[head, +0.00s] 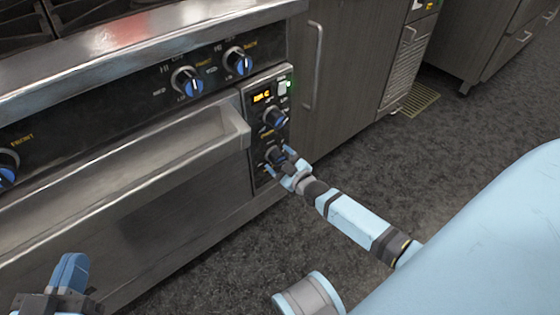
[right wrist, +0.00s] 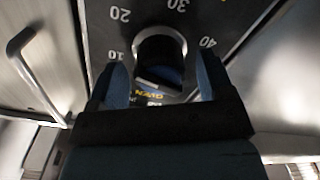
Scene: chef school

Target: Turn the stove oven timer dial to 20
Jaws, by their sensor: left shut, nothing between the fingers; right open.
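The oven timer dial (right wrist: 162,55) is a dark round knob with a pale rim in the right wrist view. Printed numbers 10, 20, 30 and 40 stand around it. In the head view it is the lower knob (head: 273,155) on the oven's control panel (head: 261,180), partly hidden by my right gripper. My right gripper (head: 281,159) is open, with its fingers on either side of the dial. From these frames I cannot tell whether they touch it. My left gripper (head: 66,280) is shut and empty at the bottom left, away from the panel.
Another knob (head: 275,118) and a lit orange display (head: 262,97) sit above the dial. The oven door handle (head: 130,165) runs left of the panel. Blue-faced stove knobs (head: 237,61) line the front. A cabinet handle (head: 314,65) stands to the right. The floor in front is clear.

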